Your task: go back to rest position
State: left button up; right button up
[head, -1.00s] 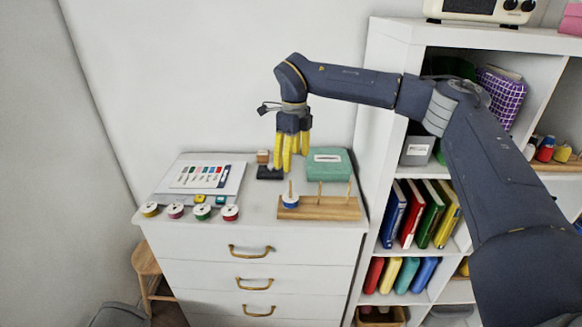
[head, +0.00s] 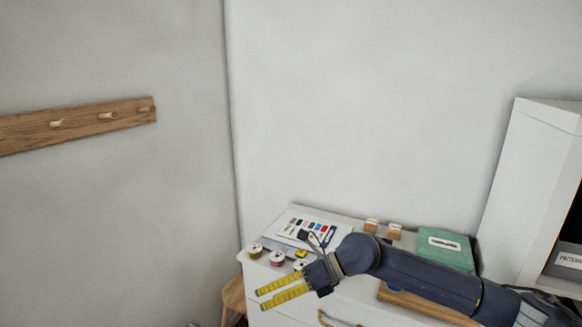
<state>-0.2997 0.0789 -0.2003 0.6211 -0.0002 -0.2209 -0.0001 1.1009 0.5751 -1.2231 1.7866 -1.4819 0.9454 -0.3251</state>
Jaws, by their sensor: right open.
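My right gripper (head: 282,293) has yellow fingers that point left, with a visible gap between them and nothing held. It is in front of the white cabinet's (head: 356,305) front left part, in the lower middle of the head view. My right arm comes in from the lower right and crosses in front of the cabinet top. My left gripper is not in view.
A white shelf (head: 535,180) stands right. A peg rail (head: 75,125) hangs left. A stool (head: 234,296) stands below.

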jog(key=s+a+r+m+t+y, duration=0.2)
jog(key=a+r+m+t+y, duration=0.1)
jog(key=r+m+t+y, duration=0.55)
jog(key=d+f+m+t+h, duration=0.65)
jog(key=d+m+h, duration=0.4)
jog(key=m, duration=0.25)
jog(key=d+f+m+t+h, duration=0.5)
jog(key=d+f+m+h, duration=0.35)
jog(key=d+m, duration=0.3)
jog(key=s+d+f+m+g+h, duration=0.3)
jog(key=s+d+f+g, duration=0.3)
jog(key=s+d+f, duration=0.45)
jog(key=s+d+f+m+g+h, duration=0.4)
jog(key=s+d+f+g, duration=0.3)
jog(key=s, duration=0.7)
jog(key=s+a+f+g+y, duration=0.1)
jog(key=a+f, duration=0.1)
jog(key=f, duration=1)
jog(key=s+a+f+y, duration=0.1)
jog(key=s+a+f, duration=0.1)
jog(key=f, duration=0.9)
jog(key=s+a+f+g+y, duration=0.1)
jog(key=a+f, duration=0.2)
jog(key=f, duration=0.9)
jog(key=s+f+m+g+y, duration=0.1)
jog(key=s+f+m+g, duration=0.1)
jog(key=s+f, duration=1.6)
jog(key=shift+s+d+m+y, duration=0.35)
jog(key=shift+s+m, duration=0.15)
jog(key=shift+s, duration=0.7)
